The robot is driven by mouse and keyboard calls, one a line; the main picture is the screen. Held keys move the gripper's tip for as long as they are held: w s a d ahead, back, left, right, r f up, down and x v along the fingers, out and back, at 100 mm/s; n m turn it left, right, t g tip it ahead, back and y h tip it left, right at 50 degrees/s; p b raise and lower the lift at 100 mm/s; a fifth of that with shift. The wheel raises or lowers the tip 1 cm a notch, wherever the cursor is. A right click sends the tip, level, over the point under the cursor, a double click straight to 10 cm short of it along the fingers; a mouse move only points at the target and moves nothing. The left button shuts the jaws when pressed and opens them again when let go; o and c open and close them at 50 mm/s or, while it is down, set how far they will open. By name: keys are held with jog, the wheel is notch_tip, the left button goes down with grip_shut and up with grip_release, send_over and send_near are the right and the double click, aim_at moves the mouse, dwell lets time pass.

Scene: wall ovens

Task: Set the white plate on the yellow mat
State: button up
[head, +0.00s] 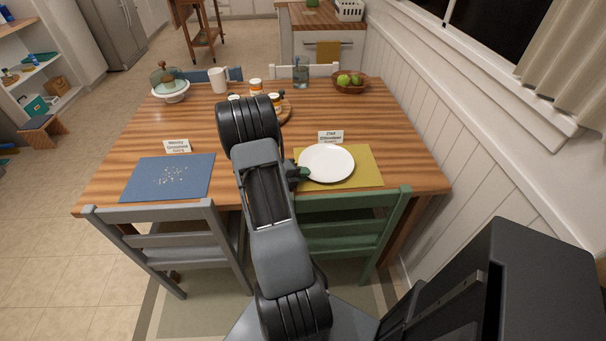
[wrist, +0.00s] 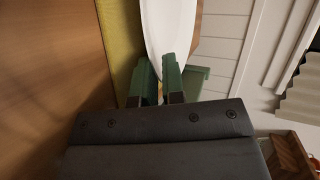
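The white plate (head: 326,163) is level over the yellow mat (head: 367,172), inside its outline as the head view shows it. I cannot tell whether its underside touches the mat. My gripper (head: 303,173) reaches the plate's left rim from the left. In the wrist view, the green fingers of my gripper (wrist: 158,75) stand close together, one on each side of the near rim of the plate (wrist: 168,25). The fingers appear shut on that rim, though the contact itself is partly hidden. The mat also shows in the wrist view (wrist: 121,35).
A name card (head: 330,136) stands just behind the plate. A blue mat (head: 143,180) with white bits lies left, with another card (head: 177,146). Jars, a mug (head: 218,80), a glass (head: 300,76) and a fruit bowl (head: 350,86) stand farther back. A green chair (head: 345,225) is at the near edge.

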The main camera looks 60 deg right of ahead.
jog(key=shift+o, duration=0.5)
jog(key=shift+r, duration=0.1)
jog(key=v, duration=1.2)
jog(key=shift+a+p, duration=0.1)
jog(key=shift+p, duration=0.3)
jog(key=s+a+r+m+t+y, duration=0.1)
jog(key=a+r+m+t+y, duration=0.2)
jog(key=a+m, duration=0.7)
jog(key=a+r+m+t+y, duration=0.4)
jog(key=a+r+m+y, duration=0.1)
jog(key=a+m, duration=0.5)
jog(key=s+a+r+m+t+y, duration=0.1)
jog(key=a+r+m+t+y, duration=0.2)
jog(key=a+m, duration=0.6)
notch_tip(320, 180, up, 2)
jog(key=shift+s+a+r+m+y, duration=0.1)
jog(key=shift+s+a+m+y, duration=0.3)
jog(key=shift+a+y, duration=0.15)
